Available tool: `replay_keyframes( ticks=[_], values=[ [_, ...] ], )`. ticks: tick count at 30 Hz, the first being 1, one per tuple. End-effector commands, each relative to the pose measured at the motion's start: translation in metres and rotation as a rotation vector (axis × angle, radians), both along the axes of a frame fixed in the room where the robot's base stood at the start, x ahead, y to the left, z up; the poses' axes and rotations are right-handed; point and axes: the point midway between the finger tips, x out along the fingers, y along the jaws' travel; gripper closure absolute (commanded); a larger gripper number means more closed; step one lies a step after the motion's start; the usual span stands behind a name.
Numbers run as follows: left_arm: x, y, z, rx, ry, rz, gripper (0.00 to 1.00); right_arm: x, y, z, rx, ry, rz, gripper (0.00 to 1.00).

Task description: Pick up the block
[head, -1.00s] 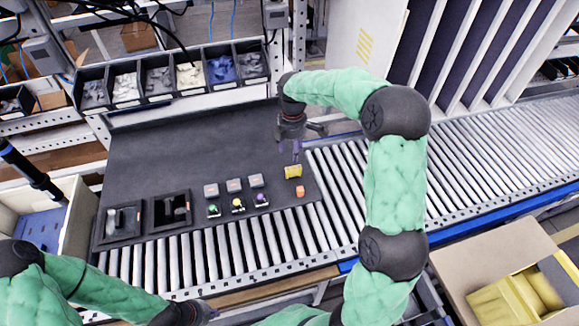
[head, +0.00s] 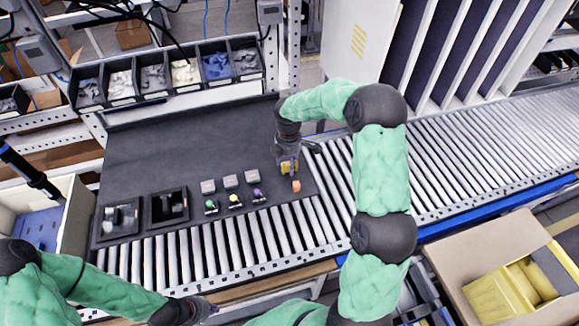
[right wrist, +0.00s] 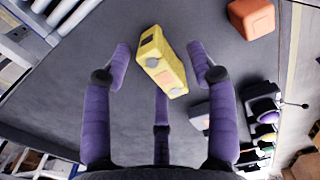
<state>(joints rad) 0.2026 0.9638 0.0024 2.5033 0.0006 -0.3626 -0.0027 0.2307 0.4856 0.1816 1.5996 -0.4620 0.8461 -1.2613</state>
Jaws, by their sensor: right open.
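A yellow block (head: 290,168) lies on the dark mat near its right edge, partly hidden by my right gripper in the head view. In the right wrist view the yellow block (right wrist: 162,62) lies tilted beyond and between the spread purple fingers. My right gripper (head: 288,158) is open and empty, close over the block, with no clear contact. A small orange block (head: 296,186) sits just nearer the front, and also shows at the top right of the wrist view (right wrist: 252,17). My left gripper (head: 207,309) is low at the front edge; its fingers are too small to judge.
Small grey blocks (head: 230,181) and a row of coloured knobbed pieces (head: 234,199) stand left of the yellow block. Two black trays (head: 167,208) are at the mat's left. A roller conveyor (head: 460,170) runs right. The mat's (head: 180,145) back middle is clear.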

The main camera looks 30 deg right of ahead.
Motion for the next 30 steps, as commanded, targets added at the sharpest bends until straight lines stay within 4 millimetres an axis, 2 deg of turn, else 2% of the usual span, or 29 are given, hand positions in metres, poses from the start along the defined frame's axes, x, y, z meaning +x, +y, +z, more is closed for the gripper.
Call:
replay_keyframes(
  ticks=[2,6,7,8,22,26,30],
  values=[
    [0.0,0.0,0.0,0.0,0.0,0.0,1.0,0.0,0.0,0.0,0.0,0.0,0.0,0.42],
    [0.0,0.0,0.0,0.0,0.0,0.0,1.0,0.0,0.0,0.0,0.0,0.0,0.0,0.81],
    [0.0,0.0,0.0,0.0,0.0,0.0,1.0,0.0,0.0,0.0,0.0,0.0,0.0,0.9],
    [0.0,0.0,0.0,0.0,0.0,0.0,1.0,0.0,0.0,0.0,0.0,0.0,0.0,0.94],
    [0.0,0.0,-0.001,0.0,0.0,0.0,1.0,0.0,0.0,0.005,0.0,0.0,0.0,0.94],
    [0.0,0.0,-0.002,0.0,0.0,0.0,1.0,0.001,0.0,0.016,0.0,-0.002,0.0,0.94],
    [0.0,0.0,-0.004,0.0,0.0,0.0,1.0,0.0,0.004,0.037,-0.001,-0.003,0.002,0.94]
  ],
)
